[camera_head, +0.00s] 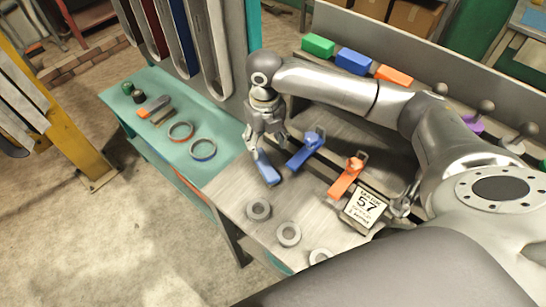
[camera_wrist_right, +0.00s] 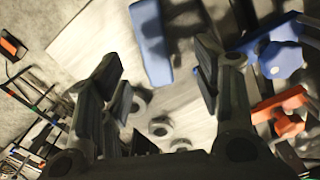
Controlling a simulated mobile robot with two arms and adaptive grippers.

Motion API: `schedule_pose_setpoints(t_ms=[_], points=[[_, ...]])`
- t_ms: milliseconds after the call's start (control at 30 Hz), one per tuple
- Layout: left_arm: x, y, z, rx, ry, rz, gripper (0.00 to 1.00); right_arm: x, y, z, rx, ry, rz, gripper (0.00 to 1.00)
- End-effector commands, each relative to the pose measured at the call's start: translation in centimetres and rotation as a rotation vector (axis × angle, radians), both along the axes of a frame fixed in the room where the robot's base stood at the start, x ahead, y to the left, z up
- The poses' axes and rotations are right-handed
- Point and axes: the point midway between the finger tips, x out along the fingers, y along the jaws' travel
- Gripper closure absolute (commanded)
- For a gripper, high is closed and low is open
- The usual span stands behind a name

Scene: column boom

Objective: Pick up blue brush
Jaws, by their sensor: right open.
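A blue block-like piece (camera_head: 267,167), which looks like the blue brush, lies near the left end of the grey worktop, just below my right gripper (camera_head: 264,142). In the right wrist view the blue brush (camera_wrist_right: 152,45) shows ahead of and between the spread fingers of my right gripper (camera_wrist_right: 158,75). The fingers are open with nothing shut between them. I cannot tell whether a fingertip touches the brush. A second blue piece with a knob (camera_head: 306,150) lies to its right. My left gripper does not show.
An orange knobbed piece (camera_head: 346,177) and a sign marked 57 (camera_head: 364,207) are to the right. Several grey rings (camera_head: 259,209) lie toward the front. A teal table (camera_head: 165,160) holds two rings.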

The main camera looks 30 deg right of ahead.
Motion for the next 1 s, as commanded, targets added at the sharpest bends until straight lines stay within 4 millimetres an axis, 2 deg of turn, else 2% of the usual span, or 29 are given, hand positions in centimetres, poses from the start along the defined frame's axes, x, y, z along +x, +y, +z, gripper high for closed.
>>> schedule_pose_setpoints(t_ms=[200,367,500,700,1000], points=[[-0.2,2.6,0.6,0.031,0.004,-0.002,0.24,-0.1,0.1,-3.4,0.000,0.005,-0.001,0.41],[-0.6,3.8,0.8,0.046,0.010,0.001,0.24,-0.2,0.1,-4.6,0.000,0.004,0.000,0.41],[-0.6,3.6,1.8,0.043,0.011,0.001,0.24,-0.4,0.3,-6.1,-0.001,0.007,-0.001,0.41],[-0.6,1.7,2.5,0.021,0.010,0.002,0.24,-0.4,0.4,-9.0,-0.001,0.003,-0.001,0.41],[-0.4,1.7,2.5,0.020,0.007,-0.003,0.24,-0.3,0.4,-9.7,-0.001,0.000,0.000,0.41]])
